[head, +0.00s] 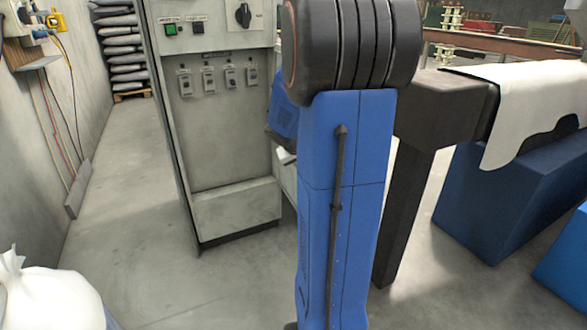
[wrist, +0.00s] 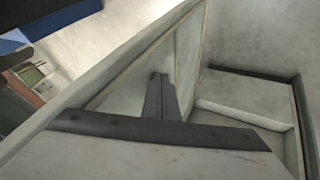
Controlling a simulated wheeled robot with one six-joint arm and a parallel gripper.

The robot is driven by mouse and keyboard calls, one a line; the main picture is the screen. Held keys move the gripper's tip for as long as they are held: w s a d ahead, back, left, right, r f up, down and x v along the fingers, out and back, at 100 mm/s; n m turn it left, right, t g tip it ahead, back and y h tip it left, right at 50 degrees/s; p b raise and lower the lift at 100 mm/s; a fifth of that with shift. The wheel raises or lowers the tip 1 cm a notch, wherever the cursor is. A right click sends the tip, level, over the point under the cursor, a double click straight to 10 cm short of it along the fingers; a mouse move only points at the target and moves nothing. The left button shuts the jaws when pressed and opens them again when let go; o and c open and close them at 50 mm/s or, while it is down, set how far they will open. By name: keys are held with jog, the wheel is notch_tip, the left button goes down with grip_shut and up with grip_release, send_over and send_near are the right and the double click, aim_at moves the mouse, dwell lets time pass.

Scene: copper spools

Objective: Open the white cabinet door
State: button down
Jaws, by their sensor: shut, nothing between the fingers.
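The pale grey-white cabinet (head: 235,150) stands left of centre in the head view, with its switch panel facing me. In the wrist view, a pale framed panel that looks like its door (wrist: 188,50) runs diagonally from lower left to upper right. It appears to stand ajar, with a pale recess (wrist: 245,100) on its right. My gripper (wrist: 160,82) is shut and empty, its dark fingers pointing in beside the panel's inner face. I cannot tell whether they touch it. In the head view, my blue arm hides the gripper and most of the door.
A dark bench frame (head: 405,205) with a white sheet (head: 535,95) stands right of my arm, near blue blocks (head: 500,205). A white sack (head: 45,295) lies at lower left. Stacked grey bags (head: 122,50) are at the back. Floor left of the cabinet is clear.

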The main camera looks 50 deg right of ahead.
jog(key=s+d, duration=0.3)
jog(key=d, duration=0.5)
jog(key=shift+s+d, duration=0.4)
jog(key=shift+a, duration=0.1)
